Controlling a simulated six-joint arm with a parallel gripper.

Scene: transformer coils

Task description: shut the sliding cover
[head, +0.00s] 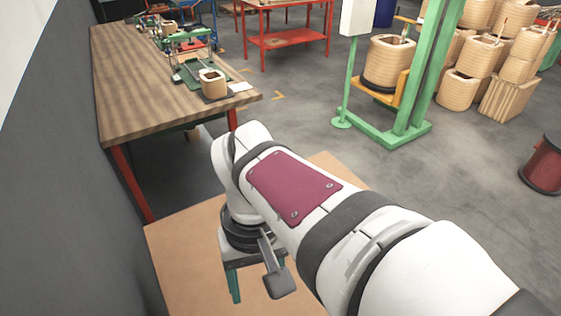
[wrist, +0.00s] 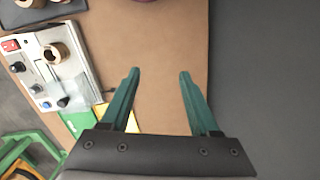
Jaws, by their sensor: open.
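My gripper (wrist: 158,74) is open and empty in the wrist view, its two teal fingers wide apart above a brown board. A white device (wrist: 48,62) with a red switch and several dark knobs lies to the left of the fingers, apart from them. A pale, see-through panel (wrist: 72,82) on its right part may be the sliding cover; I cannot tell how far it is open. A tan ring (wrist: 57,54) sits at the device's upper part. In the head view my arm hides most of the brown board and the device does not show.
A green piece (wrist: 77,122) and a yellow piece (wrist: 102,112) lie beside the left finger. A dark grey surface (wrist: 265,80) fills the right side. In the head view, a wooden workbench (head: 125,80) stands at left and a green stand (head: 408,125) at right.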

